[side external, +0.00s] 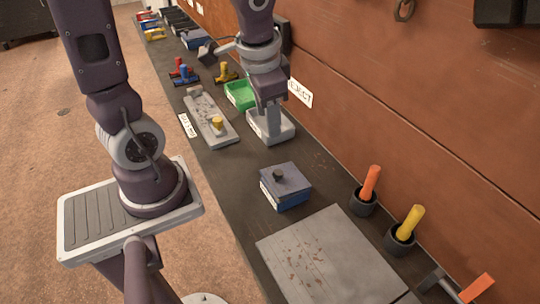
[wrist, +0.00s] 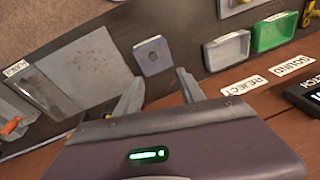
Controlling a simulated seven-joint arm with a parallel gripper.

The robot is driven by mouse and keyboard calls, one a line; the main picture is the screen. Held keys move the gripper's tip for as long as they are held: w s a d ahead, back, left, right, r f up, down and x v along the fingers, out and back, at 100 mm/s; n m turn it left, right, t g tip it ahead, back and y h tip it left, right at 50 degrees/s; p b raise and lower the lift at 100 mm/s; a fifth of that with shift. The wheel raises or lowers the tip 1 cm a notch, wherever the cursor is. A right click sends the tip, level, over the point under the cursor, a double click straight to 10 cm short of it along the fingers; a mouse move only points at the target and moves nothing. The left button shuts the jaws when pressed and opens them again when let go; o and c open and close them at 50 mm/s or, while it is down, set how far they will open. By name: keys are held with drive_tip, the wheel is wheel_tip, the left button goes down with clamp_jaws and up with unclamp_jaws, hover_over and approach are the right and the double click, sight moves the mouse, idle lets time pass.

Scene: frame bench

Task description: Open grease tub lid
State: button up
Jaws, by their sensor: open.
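The grease tub appears to be the blue box (side external: 285,195) with a flat grey-blue lid (side external: 291,181) and a small dark knob (side external: 278,174) on top. The lid lies flat on the tub. In the wrist view the lid (wrist: 147,48) shows from above, ahead of and between my fingers. My gripper (side external: 269,122) is open and empty. In the side view it overlaps the grey tray, up and left of the tub and apart from it. The wrist view shows both fingers of my gripper (wrist: 160,90) spread, with nothing between them.
A grey tray (side external: 286,136) and a green tray (side external: 236,93) stand by the brown wall. A large grey plate (side external: 345,270) lies nearer the camera than the tub. Orange-handled (side external: 370,182) and yellow-handled (side external: 411,222) tools stand in dark cups at right. Bare bench surrounds the tub.

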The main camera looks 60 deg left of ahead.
drive_tip(key=m+g+h, duration=0.1)
drive_tip(key=g+h, duration=0.1)
hover_over(279, 172)
drive_tip(key=f, duration=1)
drive_tip(key=shift+s+a+f, duration=0.1)
drive_tip(key=shift+a, duration=0.15)
drive_tip(key=f, duration=0.8)
drive_tip(key=shift+d+f, duration=0.1)
drive_tip(key=shift+d, duration=0.1)
clamp_jaws()
